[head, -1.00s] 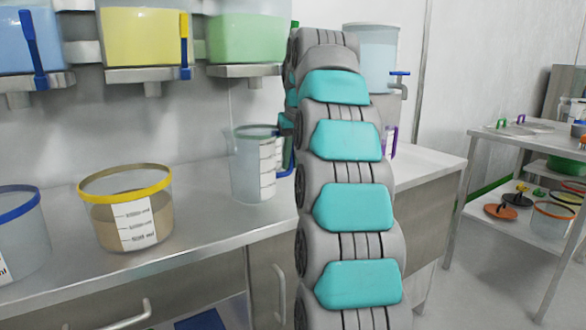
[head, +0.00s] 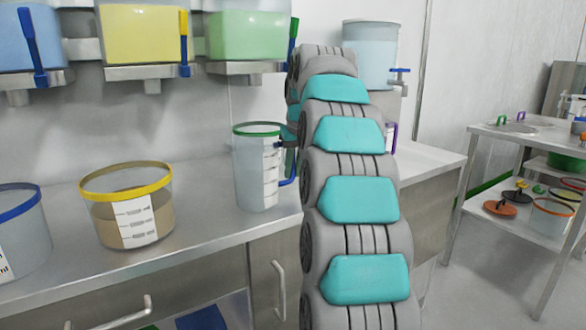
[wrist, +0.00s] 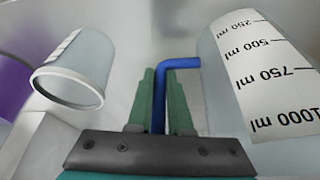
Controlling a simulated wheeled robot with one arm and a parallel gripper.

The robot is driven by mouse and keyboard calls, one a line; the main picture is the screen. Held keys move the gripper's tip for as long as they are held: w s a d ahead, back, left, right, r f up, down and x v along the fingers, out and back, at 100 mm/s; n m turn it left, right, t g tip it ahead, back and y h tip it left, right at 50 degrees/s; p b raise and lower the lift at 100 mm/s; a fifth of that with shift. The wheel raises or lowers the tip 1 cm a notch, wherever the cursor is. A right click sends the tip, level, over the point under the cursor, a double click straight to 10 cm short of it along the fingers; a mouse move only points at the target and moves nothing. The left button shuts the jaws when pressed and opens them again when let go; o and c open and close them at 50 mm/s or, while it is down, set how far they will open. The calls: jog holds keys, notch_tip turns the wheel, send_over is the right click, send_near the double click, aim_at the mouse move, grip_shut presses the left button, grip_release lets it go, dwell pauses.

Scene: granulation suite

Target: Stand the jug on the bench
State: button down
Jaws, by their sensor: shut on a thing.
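The jug (head: 255,175) is clear, with a green rim, a white volume label and a blue handle. It stands upright at the bench (head: 205,220), near the front edge. I cannot tell whether its base touches the top. In the wrist view the jug (wrist: 222,95) fills the right side, its label close up. My gripper (wrist: 160,75) is shut on the blue handle (wrist: 180,64), which runs between its green fingers. In the head view my arm hides most of the gripper.
A yellow-rimmed tub (head: 115,215) of brown material and a blue-rimmed tub (head: 20,235) stand left on the bench. Blue, yellow (head: 145,38) and green tanks hang above. A purple handle (head: 391,138) shows behind my arm. A steel cart (head: 540,135) stands right.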

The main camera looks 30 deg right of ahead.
jog(key=shift+f, duration=0.15)
jog(key=c, duration=0.8)
grip_release()
jog(key=shift+c, duration=0.2)
